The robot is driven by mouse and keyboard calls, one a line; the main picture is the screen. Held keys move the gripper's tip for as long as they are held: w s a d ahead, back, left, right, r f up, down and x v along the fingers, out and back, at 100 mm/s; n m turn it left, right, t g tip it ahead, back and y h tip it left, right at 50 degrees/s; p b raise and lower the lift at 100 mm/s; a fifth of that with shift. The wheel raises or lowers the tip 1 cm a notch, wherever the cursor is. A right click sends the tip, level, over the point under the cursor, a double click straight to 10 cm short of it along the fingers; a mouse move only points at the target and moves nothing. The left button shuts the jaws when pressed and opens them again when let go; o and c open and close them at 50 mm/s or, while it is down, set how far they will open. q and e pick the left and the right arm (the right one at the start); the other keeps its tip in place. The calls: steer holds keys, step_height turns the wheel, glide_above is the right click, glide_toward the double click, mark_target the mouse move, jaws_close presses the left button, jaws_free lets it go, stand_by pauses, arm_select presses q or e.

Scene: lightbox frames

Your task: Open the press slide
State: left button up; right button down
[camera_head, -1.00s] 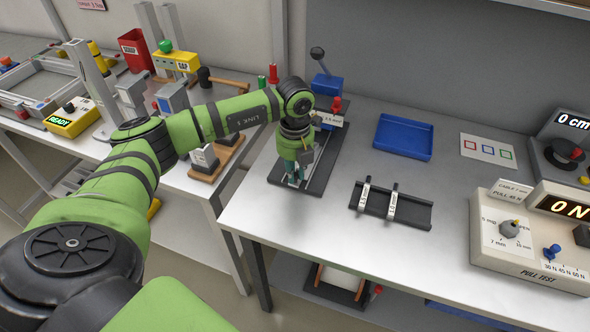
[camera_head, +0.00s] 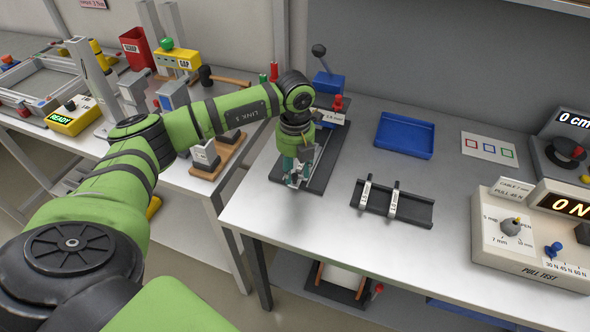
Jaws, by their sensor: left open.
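The press stands at the left back of the near table. It has a blue body (camera_head: 328,84) with a black-knobbed lever (camera_head: 319,52), a red knob (camera_head: 337,103) in front, and a long dark base (camera_head: 321,172) running toward me. A pale strip, perhaps the slide or its rail, shows along the base, partly hidden by my arm. My left gripper (camera_head: 297,181) points down over the front part of the base, fingers open. Nothing shows held between them. I cannot tell whether the fingertips touch anything. My right gripper is out of view.
A blue tray (camera_head: 405,136) and a black rack (camera_head: 414,209) with two labelled pale pieces lie to the right. A pull-test unit (camera_head: 535,240) stands at far right. The left bench holds a wooden-based fixture (camera_head: 218,160). The table's front middle is clear.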

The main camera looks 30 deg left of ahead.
arm_select(q)
step_height(320, 180, up, 11)
stand_by(0.3)
stand_by(0.5)
